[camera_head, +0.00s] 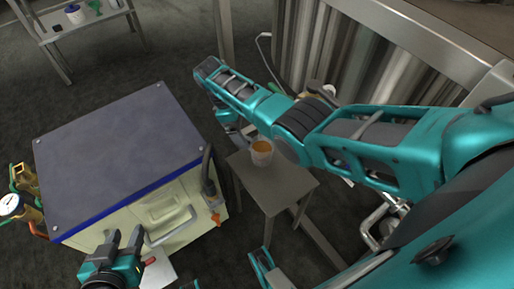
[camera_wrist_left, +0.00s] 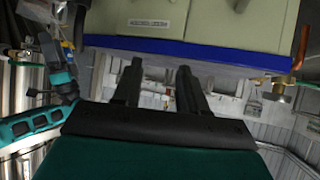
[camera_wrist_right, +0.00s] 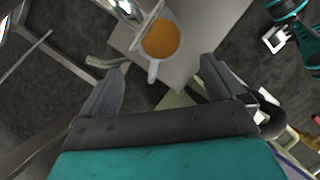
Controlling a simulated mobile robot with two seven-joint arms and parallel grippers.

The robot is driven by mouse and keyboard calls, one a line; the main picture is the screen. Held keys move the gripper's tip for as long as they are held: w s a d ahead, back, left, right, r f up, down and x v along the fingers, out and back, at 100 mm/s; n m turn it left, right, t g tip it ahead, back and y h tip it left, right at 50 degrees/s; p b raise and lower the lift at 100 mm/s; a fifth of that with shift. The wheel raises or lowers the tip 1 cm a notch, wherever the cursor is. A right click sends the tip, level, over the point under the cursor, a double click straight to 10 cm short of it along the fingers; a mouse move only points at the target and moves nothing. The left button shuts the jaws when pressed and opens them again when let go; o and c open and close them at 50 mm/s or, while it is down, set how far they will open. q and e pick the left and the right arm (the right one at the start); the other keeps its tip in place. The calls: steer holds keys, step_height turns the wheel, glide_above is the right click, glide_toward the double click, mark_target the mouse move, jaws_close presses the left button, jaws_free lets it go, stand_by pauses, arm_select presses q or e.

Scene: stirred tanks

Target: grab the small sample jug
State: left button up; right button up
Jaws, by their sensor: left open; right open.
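The small sample jug (camera_head: 262,153) is a pale cup with orange-brown contents and stands upright on a small grey stand (camera_head: 285,189). In the right wrist view the jug (camera_wrist_right: 161,40) shows from above, its handle pointing toward my right gripper (camera_wrist_right: 163,70). That gripper is open and empty, its fingers spread on either side of the handle's line, apart from the jug.
The cream cabinet (camera_head: 160,215) with a dark top stands left of the stand, with a gauge (camera_head: 10,205) and brass fittings at its left. A large steel tank (camera_head: 345,50) stands behind my right arm. A shelf (camera_head: 85,27) is at the far left.

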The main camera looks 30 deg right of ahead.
mark_target(252, 142)
steer(key=b+x, duration=0.1)
steer(key=x, duration=0.4)
steer(key=b+x, duration=0.3)
steer(key=x, duration=0.2)
steer(key=shift+a+f, duration=0.15)
steer(key=shift+f, duration=0.25)
steer(key=shift+s, duration=0.1)
steer(key=shift+c, duration=1)
steer(key=c, duration=0.8)
steer(key=shift+r, duration=0.1)
steer(key=c, duration=0.3)
arm_select(q)
steer(key=f, duration=0.4)
steer(key=shift+s+d+f, duration=0.15)
steer(key=shift+d+f, duration=0.05)
steer(key=shift+f, duration=0.05)
